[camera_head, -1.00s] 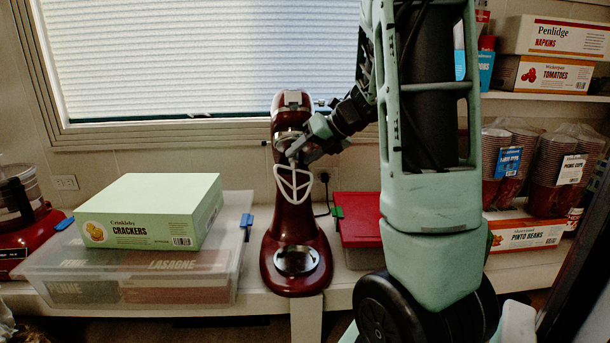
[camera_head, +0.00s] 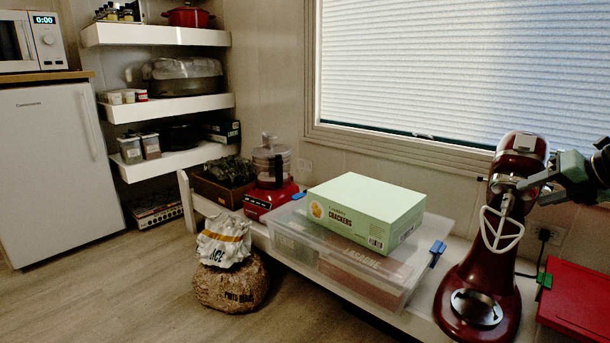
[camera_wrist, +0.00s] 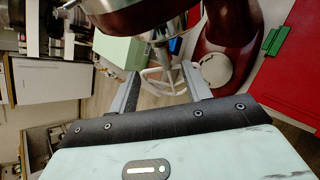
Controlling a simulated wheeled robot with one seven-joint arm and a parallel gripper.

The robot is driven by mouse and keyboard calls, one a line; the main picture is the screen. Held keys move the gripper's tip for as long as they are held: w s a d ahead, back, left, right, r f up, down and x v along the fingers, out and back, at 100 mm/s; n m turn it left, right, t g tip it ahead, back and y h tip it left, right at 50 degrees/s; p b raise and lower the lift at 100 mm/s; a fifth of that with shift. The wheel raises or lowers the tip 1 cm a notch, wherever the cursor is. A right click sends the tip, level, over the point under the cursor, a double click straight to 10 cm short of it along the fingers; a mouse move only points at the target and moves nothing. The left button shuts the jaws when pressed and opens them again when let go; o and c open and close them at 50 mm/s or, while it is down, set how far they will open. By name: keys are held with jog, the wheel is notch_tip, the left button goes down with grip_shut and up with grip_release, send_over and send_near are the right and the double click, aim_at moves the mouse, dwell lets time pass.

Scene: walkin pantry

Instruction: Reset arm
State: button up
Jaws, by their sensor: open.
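My gripper (camera_wrist: 163,84) is open, with its two grey fingers apart and nothing visibly gripped. In the wrist view, the white beater (camera_wrist: 166,78) of the red stand mixer shows between and beyond the fingers. In the head view, the mixer (camera_head: 487,272) stands upright on the white bench at the right, its beater (camera_head: 500,228) hanging above a round metal base plate. My gripper and wrist are beside the mixer's head at the right edge of that view. Most of my arm is out of the frame, and I cannot tell whether the fingers touch the mixer.
A green crackers box (camera_head: 367,208) lies on a clear lidded bin (camera_head: 410,275) left of the mixer. A red lidded box (camera_head: 580,298) is to its right. A food processor (camera_head: 271,178), bean sack (camera_head: 230,285), shelves and fridge (camera_head: 50,170) are farther left. Floor at lower left is clear.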

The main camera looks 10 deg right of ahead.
jog(key=w+a+r+m+p, duration=0.1)
jog(key=w+a+m, duration=0.1)
jog(key=a+m, duration=0.35)
jog(key=w+a+r+m+h+p, duration=0.1)
jog(key=w+a+r+m, duration=0.1)
jog(key=a, duration=0.7)
jog(key=w+a+r+m+p, duration=0.1)
jog(key=w+a+m+p, duration=0.2)
jog(key=a, duration=0.4)
jog(key=s+a+f+m+g+p, duration=0.15)
jog(key=s+a+m, duration=0.25)
jog(key=s+a, duration=0.4)
jog(key=s+a+f+m+g, duration=0.3)
jog(key=s+a+m, duration=0.2)
jog(key=s+a, duration=0.35)
jog(key=s+a+m+g+p, duration=0.1)
jog(key=s+a+m+g, duration=0.15)
jog(key=s, duration=0.55)
jog(key=s+a+m+g+p, duration=0.1)
jog(key=s+a+g, duration=0.2)
jog(key=s, duration=0.5)
notch_tip(320, 180, up, 37)
jog(key=p, duration=3.7)
jog(key=shift+w+h, duration=0.15)
jog(key=shift+h, duration=0.25)
jog(key=shift+c, duration=0.5)
